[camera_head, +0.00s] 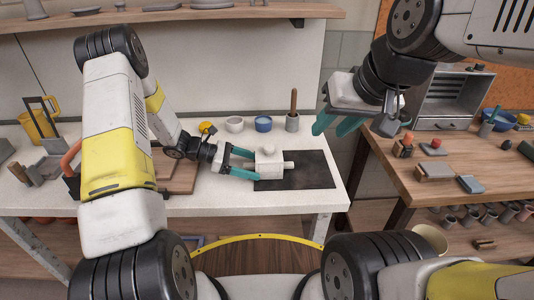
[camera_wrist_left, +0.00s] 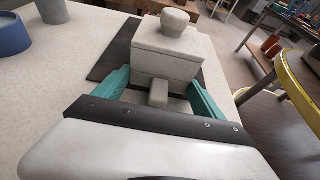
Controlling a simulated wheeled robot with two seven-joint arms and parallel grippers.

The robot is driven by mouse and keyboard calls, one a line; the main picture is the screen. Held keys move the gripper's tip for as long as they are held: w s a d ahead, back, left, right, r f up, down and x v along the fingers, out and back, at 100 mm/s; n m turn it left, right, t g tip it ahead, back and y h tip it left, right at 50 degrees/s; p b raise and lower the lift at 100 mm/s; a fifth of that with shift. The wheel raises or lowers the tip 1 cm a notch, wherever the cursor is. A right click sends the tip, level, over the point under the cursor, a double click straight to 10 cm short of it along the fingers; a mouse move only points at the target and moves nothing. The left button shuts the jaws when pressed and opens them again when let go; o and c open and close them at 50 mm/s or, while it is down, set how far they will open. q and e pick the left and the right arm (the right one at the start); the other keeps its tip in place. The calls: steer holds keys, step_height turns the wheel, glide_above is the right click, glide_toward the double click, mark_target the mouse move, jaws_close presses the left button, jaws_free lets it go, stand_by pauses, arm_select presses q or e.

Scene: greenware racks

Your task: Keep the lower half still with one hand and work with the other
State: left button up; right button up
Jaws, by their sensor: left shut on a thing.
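A pale two-part block stands on a dark mat (camera_head: 318,172) on the white table. Its upper half (camera_wrist_left: 168,55) has a round knob (camera_wrist_left: 174,20) on top and rests on the lower half (camera_wrist_left: 178,103). The block also shows in the head view (camera_head: 269,164), with a small lug sticking out to the right. My left gripper (camera_head: 254,167) is shut on the lower half, one teal finger on each side. The far side of the block is hidden in the wrist view. My right gripper (camera_head: 331,132) is open and empty, up and to the right of the block.
A wooden bench (camera_head: 410,190) with several small pieces stands at the right. The mat's right part is clear.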

stand_by(0.4)
arm_select(q)
steer(key=o, duration=1.8)
steer(key=v, duration=0.7)
steer(key=shift+a+r, duration=0.1)
steer(key=shift+a, duration=0.45)
steer(key=shift+x, duration=3.95)
